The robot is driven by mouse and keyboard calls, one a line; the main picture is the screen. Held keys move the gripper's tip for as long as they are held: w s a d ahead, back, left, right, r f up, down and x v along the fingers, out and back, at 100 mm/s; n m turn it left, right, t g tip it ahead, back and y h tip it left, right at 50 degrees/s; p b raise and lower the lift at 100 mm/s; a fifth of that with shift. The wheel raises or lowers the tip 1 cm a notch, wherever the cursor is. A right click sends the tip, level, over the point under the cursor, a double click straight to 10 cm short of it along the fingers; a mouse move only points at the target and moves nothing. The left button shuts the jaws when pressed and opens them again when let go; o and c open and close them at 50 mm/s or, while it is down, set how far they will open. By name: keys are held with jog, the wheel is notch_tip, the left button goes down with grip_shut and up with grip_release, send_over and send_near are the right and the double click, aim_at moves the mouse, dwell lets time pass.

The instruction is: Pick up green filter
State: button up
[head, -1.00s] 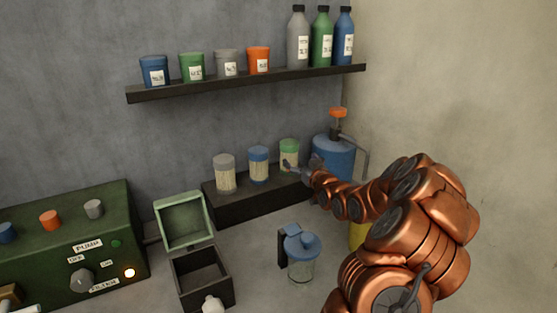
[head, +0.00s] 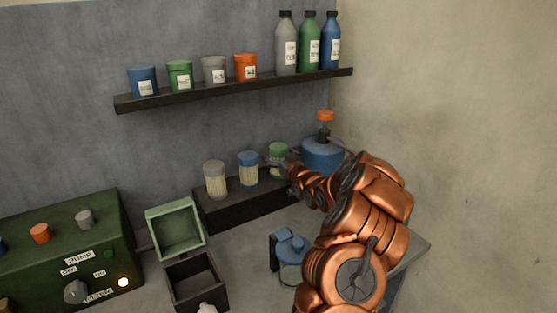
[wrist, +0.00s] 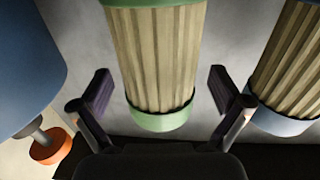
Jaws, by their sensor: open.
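The green filter (head: 278,152) stands at the right end of a row of filters on a low dark ledge. It has green caps and a pleated cream body. In the wrist view the green filter (wrist: 155,60) fills the middle, and my gripper (wrist: 160,93) is open with one finger on each side of it. Gaps show between the fingers and the filter. In the head view my gripper (head: 275,164) is at the filter's front, and my arm partly hides its lower part.
A blue filter (head: 248,168) and a grey filter (head: 215,180) stand to the left on the ledge (head: 245,205). A blue canister (head: 322,153) with an orange top is close on the right. A blue-lidded jar (head: 291,252) and an open box (head: 195,280) stand in front.

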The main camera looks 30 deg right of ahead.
jog(key=shift+w, duration=0.1)
jog(key=c, duration=1.5)
